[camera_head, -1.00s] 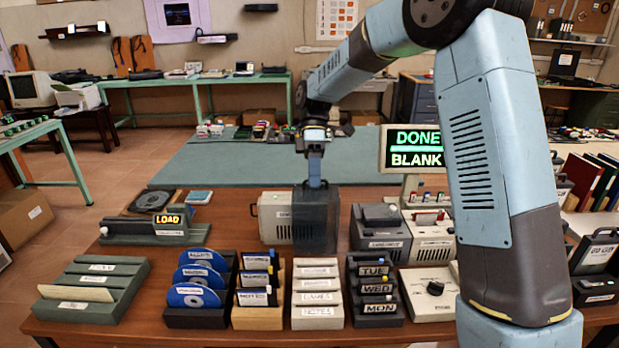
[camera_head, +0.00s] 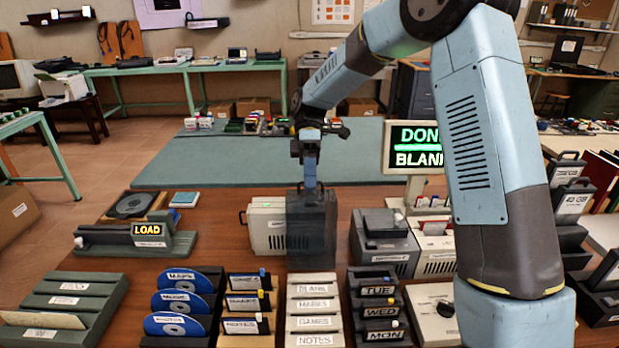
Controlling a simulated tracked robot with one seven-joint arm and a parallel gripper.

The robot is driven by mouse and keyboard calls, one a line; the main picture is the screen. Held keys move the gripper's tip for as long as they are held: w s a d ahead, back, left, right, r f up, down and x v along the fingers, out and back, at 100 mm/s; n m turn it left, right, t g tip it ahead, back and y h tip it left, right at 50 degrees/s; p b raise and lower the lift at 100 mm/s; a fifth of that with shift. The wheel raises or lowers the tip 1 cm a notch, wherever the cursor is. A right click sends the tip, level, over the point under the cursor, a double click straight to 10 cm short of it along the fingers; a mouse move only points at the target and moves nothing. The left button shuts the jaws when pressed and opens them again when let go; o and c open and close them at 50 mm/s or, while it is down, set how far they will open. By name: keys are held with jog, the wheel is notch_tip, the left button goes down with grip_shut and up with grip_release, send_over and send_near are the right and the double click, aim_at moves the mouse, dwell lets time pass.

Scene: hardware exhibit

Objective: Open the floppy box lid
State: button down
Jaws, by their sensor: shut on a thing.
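A dark, smoky floppy box (camera_head: 312,235) stands in the middle of the brown table, behind the row of racks. My gripper (camera_head: 311,187) points straight down at the top of this dark piece and is shut on its upper edge, which looks like the lid. The fingertips are small and partly merge with the dark edge. The dark piece stands upright, and I cannot tell how far the lid is from the box body or what is inside.
A pale case (camera_head: 266,228) stands close on the left and a grey device (camera_head: 384,240) on the right. In front are a blue-disc rack (camera_head: 183,303), a white label rack (camera_head: 314,312) and a day rack (camera_head: 380,308). A screen (camera_head: 416,147) stands behind right.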

jog(key=shift+w+d+f, duration=0.4)
jog(key=shift+w+f, duration=0.05)
jog(key=shift+w, duration=0.05)
jog(key=c, duration=1.5)
grip_release()
jog(key=v, duration=0.8)
jog(key=a+r+v, duration=0.1)
jog(key=v, duration=0.2)
jog(key=shift+r, duration=0.15)
